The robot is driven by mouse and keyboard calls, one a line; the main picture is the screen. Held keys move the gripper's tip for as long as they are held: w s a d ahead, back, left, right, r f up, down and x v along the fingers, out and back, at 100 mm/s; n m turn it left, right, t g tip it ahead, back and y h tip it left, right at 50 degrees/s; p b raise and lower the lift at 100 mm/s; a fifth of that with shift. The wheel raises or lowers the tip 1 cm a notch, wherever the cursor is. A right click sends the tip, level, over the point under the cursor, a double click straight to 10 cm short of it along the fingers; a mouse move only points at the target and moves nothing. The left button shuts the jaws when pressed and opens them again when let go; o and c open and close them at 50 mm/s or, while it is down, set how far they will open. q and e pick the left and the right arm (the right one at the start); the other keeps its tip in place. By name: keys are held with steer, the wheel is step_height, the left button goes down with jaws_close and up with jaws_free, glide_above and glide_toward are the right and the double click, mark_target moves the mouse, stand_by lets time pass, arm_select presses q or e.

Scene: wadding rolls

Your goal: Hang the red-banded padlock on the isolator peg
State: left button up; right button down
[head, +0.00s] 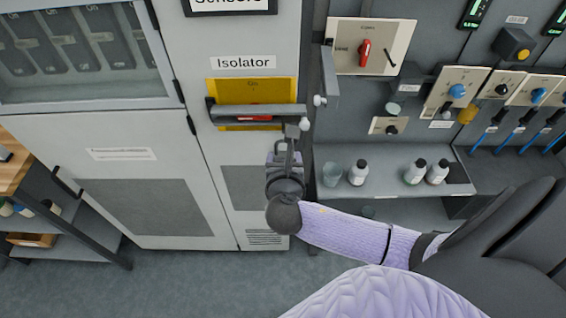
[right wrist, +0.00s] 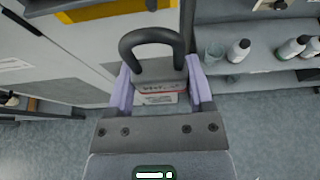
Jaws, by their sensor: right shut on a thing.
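The red-banded padlock (right wrist: 160,97) is between the lilac fingers of my right gripper (right wrist: 160,92) in the right wrist view. Its dark shackle points up and away from the gripper, and a white label with a red band shows on its body. In the head view my right gripper (head: 287,160) is shut on it, just below the isolator. The isolator has a yellow plate (head: 228,89) with a dark bar (head: 230,115) across it and a little red behind. A pale-tipped peg (head: 304,124) shows close above the gripper; whether the shackle touches it I cannot tell. My left gripper is out of view.
A grey cabinet door (head: 150,185) fills the left. To the right is a panel with a red switch (head: 365,52), and a shelf (head: 395,186) with white bottles (head: 358,173) and a glass beaker (head: 332,174). Free floor lies below the cabinet.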

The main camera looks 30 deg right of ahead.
steer(key=r+b+x, duration=0.1)
steer(key=b+x, duration=0.2)
steer(key=x, duration=0.3)
steer(key=shift+w+d, duration=0.25)
steer(key=shift+w, duration=0.3)
stand_by(0.3)
